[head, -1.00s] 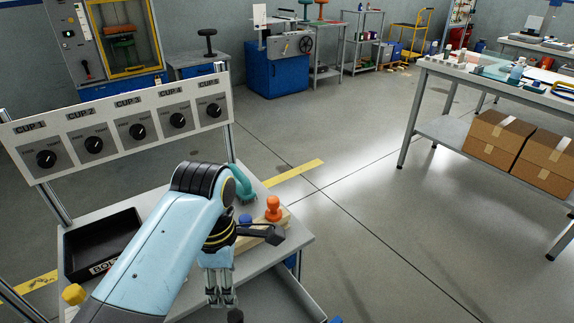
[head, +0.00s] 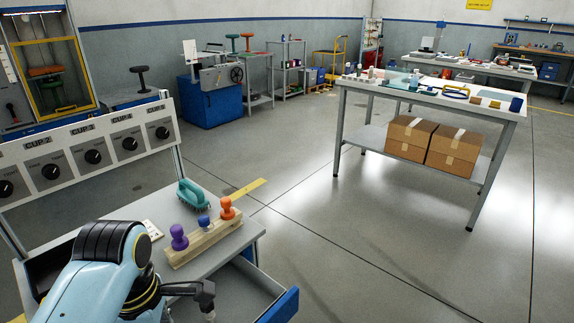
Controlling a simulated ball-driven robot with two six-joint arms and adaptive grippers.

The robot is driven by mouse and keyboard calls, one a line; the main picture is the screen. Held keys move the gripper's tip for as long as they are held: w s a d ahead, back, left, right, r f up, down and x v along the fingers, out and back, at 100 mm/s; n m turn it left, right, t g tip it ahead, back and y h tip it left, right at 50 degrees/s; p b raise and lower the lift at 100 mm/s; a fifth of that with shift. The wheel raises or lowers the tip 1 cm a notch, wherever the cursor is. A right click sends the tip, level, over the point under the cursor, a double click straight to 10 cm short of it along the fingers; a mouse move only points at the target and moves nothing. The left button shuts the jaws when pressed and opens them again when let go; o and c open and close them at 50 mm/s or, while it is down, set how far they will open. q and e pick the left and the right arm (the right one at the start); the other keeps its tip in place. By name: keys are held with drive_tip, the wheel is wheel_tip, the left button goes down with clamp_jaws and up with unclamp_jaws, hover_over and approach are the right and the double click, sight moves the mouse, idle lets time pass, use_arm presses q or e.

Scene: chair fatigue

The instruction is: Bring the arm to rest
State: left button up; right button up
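My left arm (head: 95,270), pale blue with a black ribbed joint, shows at the bottom left, over the near side of the grey workbench (head: 225,245). A dark wrist part (head: 195,290) sticks out to its right. The fingers of my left gripper are below the picture's edge, so I cannot see them or anything in them. My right arm and gripper are not in view.
A wooden block (head: 205,243) on the bench holds purple, blue and orange knobs; a teal handled tool (head: 193,195) lies behind. A dial panel (head: 90,155) stands left. A blue-fronted drawer (head: 280,305) juts out. Floor is clear toward the table with boxes (head: 430,145).

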use_arm(q)
drive_tip(key=s+a+r+m+t, duration=0.25)
drive_tip(key=s+r+m, duration=0.4)
drive_tip(key=m, duration=0.35)
drive_tip(key=s+a+r+m+t, duration=0.1)
drive_tip(key=s+a+r+m, duration=0.35)
drive_tip(key=s+m, duration=0.4)
wheel_tip(320, 180, down, 28)
drive_tip(key=a+f+m+g+b, duration=0.1)
drive_tip(key=a+m+g+b, duration=0.1)
drive_tip(key=b, duration=0.2)
drive_tip(key=s+a+f+b, duration=0.1)
drive_tip(key=s+f+b, duration=0.2)
drive_tip(key=s+f, duration=1.6)
drive_tip(key=shift+s+f+g+y, duration=0.15)
drive_tip(key=shift+f+g+y, duration=0.3)
drive_tip(key=shift+f, duration=0.3)
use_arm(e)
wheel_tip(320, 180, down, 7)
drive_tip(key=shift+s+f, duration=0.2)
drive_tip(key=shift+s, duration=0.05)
use_arm(q)
drive_tip(key=shift+a+n, duration=0.1)
drive_tip(key=shift+n, duration=0.15)
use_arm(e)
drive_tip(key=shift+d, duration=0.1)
